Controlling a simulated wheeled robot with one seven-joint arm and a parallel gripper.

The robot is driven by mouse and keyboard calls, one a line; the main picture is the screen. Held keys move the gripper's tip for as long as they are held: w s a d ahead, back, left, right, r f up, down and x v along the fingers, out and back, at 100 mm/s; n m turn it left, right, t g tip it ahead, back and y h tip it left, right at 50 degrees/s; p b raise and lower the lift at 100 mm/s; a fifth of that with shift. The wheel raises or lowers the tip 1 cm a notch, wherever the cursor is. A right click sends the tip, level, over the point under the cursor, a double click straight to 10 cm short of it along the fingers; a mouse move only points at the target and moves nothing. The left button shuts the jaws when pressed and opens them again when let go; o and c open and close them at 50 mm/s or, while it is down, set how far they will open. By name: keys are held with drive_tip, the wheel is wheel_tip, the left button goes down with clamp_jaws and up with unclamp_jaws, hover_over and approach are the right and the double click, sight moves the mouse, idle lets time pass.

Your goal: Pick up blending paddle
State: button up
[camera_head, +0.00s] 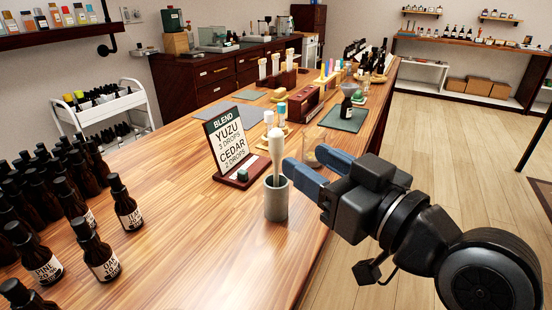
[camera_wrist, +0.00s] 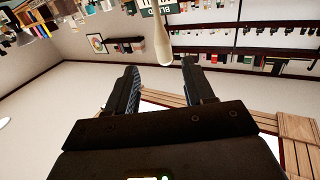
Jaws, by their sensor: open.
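The blending paddle (camera_head: 276,150) is pale cream with a rounded, wider top. It stands nearly upright in a small grey cup (camera_head: 276,206) on the wooden table, its lower end hidden inside the cup. My gripper (camera_head: 304,158) is open and empty just right of the paddle, with its blue fingers pointing left toward it. In the wrist view the paddle (camera_wrist: 162,38) shows beyond the fingertips, between the lines of the two fingers (camera_wrist: 159,65). I see no contact between the fingers and the paddle.
A blend sign (camera_head: 230,145) on a dark red base stands just behind and left of the cup. A glass beaker (camera_head: 329,150) stands behind my fingers. Many dark bottles (camera_head: 96,250) crowd the table's left. The table front (camera_head: 200,265) between is clear.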

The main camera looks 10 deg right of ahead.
sight(281, 145)
drive_tip(key=shift+w+a+r, duration=0.15)
drive_tip(key=shift+w+a, duration=0.2)
drive_tip(key=shift+w, duration=0.15)
drive_tip(key=shift+w+a+r, duration=0.15)
drive_tip(key=shift+w+a, duration=0.2)
drive_tip(key=shift+w, duration=0.15)
drive_tip(key=p+x, duration=0.1)
drive_tip(key=x, duration=0.4)
drive_tip(key=shift+w+a+f+p, duration=0.2)
drive_tip(key=shift+a+p, duration=0.1)
drive_tip(key=shift+p, duration=0.1)
clamp_jaws()
